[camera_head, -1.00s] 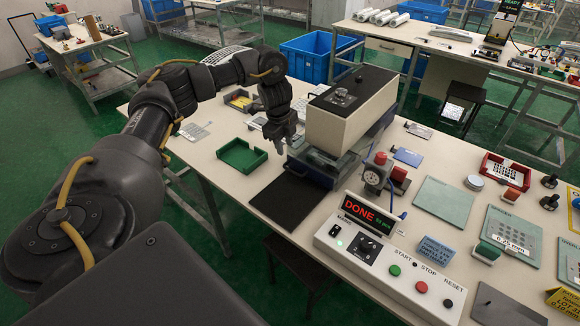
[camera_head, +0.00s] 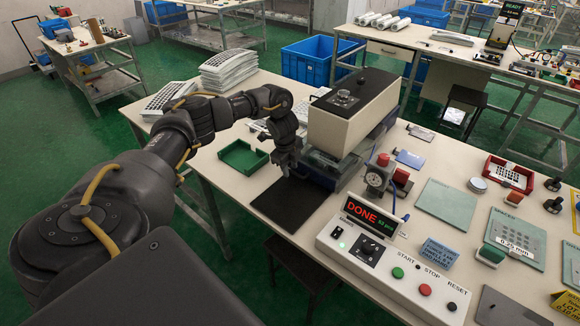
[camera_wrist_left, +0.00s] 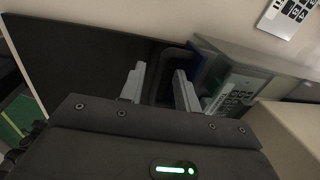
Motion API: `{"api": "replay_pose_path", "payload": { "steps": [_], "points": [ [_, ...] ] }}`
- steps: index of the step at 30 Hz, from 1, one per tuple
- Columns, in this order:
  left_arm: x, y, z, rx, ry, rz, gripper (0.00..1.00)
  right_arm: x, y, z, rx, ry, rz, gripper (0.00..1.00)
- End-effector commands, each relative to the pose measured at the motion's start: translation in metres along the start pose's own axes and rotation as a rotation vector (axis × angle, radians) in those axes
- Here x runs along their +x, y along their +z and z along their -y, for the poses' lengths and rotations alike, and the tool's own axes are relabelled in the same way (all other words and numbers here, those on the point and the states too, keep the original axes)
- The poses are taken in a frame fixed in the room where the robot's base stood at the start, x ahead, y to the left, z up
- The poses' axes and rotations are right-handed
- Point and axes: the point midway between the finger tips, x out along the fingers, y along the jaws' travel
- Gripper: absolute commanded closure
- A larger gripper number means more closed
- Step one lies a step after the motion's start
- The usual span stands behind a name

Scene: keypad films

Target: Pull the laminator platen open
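The laminator (camera_head: 338,128), a cream box with a black top, stands mid-table. Its low grey-blue platen (camera_head: 318,172) shows beneath the box, and a grey platen edge with a keypad film (camera_wrist_left: 238,92) shows in the left wrist view. A black curved handle (camera_wrist_left: 176,58) stands out from the platen's front. My left gripper (camera_head: 287,172) is low at the platen's front, over the edge of a black mat (camera_head: 288,205). In the left wrist view my left gripper (camera_wrist_left: 160,88) has its fingers apart with part of the dark handle between them; contact cannot be told. My right gripper is not seen.
A green tray (camera_head: 242,158) lies left of my left gripper. Stacks of keypad sheets (camera_head: 228,70) stand at the back left. A gauge with a red knob (camera_head: 378,175) and a control box reading DONE (camera_head: 390,262) are to the right.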

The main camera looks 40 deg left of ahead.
Motion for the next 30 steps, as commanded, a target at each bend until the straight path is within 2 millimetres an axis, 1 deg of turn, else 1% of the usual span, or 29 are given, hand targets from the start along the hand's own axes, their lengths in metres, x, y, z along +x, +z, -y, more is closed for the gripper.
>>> {"api": "replay_pose_path", "payload": {
  "steps": [3, 10, 19, 23, 26, 30],
  "points": [
    [0.0, 0.0, 0.0, 0.0, 0.0, 0.0, 0.69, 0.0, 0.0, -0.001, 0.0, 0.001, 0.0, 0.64],
    [0.0, 0.0, 0.0, 0.0, 0.0, 0.0, 0.99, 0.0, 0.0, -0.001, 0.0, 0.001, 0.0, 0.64],
    [-0.001, 0.0, 0.0, 0.0, 0.0, 0.0, 1.0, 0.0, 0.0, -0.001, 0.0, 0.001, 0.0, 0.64],
    [-0.003, 0.0, -0.004, 0.001, 0.001, -0.001, 1.0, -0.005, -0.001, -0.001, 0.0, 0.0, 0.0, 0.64],
    [-0.006, 0.001, -0.014, 0.001, 0.004, -0.001, 1.0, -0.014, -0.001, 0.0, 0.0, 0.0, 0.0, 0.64],
    [-0.013, 0.001, -0.038, 0.003, 0.007, -0.002, 1.0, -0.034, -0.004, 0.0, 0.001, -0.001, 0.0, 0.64]
  ]
}}
